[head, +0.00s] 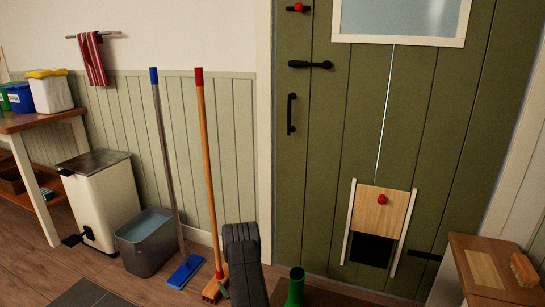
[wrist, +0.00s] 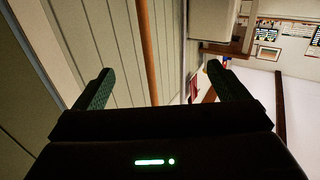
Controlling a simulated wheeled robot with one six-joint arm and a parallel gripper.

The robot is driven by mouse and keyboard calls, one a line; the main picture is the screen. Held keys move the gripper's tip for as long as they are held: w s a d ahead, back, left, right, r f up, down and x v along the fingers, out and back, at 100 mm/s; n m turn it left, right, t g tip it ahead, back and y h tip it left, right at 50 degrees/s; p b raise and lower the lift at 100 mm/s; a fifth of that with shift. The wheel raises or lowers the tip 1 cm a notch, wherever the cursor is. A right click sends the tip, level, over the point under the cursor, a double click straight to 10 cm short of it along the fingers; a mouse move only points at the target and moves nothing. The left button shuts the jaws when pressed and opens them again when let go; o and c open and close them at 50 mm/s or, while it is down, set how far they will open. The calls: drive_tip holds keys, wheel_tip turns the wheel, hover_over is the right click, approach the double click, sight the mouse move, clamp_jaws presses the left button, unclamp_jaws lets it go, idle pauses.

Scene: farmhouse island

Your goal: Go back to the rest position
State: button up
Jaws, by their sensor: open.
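My gripper (wrist: 160,78) shows in the wrist view with its two dark green fingers spread wide apart. It is open, with nothing held between the fingers. Behind the fingers are the pale panelled wall and a long orange-brown pole. In the head view, a dark link of my arm rises at the bottom centre, in front of the wall and the door's left edge. The gripper itself cannot be made out clearly there.
A green door (head: 336,120) with a small hatch (head: 381,212) stands ahead. A mop (head: 166,170), a broom (head: 206,150), a grey bucket (head: 147,238) and a pedal bin (head: 100,205) stand left. A green boot (head: 295,288) is beside my arm. A wooden bench (head: 480,250) is right.

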drive_tip(key=s+a+n+g+y, duration=0.2)
drive_tip(key=s+a+y, duration=0.1)
drive_tip(key=a, duration=0.9)
drive_tip(key=shift+s+n+g, duration=0.4)
drive_tip(key=shift+s, duration=0.45)
